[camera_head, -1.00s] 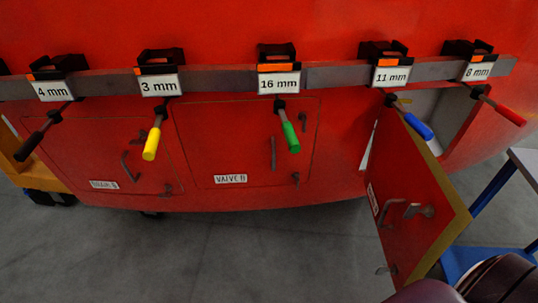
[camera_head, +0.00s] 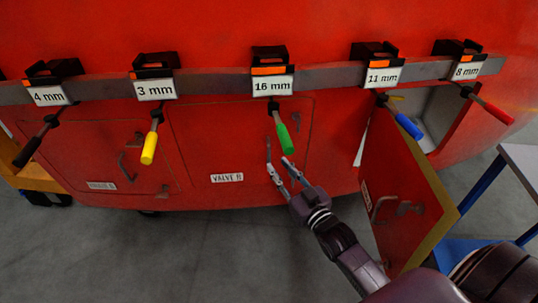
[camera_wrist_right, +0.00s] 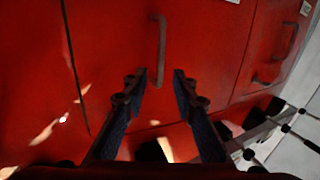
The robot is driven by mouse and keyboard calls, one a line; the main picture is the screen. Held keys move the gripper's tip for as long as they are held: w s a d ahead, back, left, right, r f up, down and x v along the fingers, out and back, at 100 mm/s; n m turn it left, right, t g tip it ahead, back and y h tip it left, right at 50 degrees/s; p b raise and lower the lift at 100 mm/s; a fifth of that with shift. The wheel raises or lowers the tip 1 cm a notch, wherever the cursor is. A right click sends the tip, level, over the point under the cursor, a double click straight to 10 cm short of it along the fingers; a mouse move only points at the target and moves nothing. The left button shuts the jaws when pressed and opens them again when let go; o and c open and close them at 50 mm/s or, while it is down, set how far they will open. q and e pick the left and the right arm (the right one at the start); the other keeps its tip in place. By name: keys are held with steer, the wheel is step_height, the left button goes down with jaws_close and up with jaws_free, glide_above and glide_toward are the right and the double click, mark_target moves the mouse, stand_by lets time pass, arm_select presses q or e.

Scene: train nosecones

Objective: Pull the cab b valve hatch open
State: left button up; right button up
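The cab b valve hatch (camera_head: 215,145) is a red panel with a white "VALVE B" label (camera_head: 227,178), flush in the red nosecone. Its upright bar handle (camera_head: 268,148) is on the right part of the panel. It also shows in the right wrist view, where the handle (camera_wrist_right: 162,50) is upright, beyond the fingertips. My right gripper (camera_head: 280,166) is open and empty, just below the handle. In the wrist view the fingers (camera_wrist_right: 160,85) are spread to either side of the handle's line, apart from it. My left gripper is not in view.
A second hatch (camera_head: 85,150) is closed at left. At right a hatch door (camera_head: 400,200) stands open beside my right arm. Several coloured screwdrivers hang from a grey rail (camera_head: 210,83); the green one (camera_head: 284,138) hangs just above my gripper. A blue-legged table (camera_head: 522,160) stands far right.

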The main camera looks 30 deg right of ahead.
mark_target(269, 155)
steer(key=w+b, duration=0.3)
steer(key=w, duration=0.4)
steer(key=shift+a+f, duration=0.1)
steer(key=shift+f, duration=0.05)
steer(key=shift+c, duration=0.5)
jaws_close()
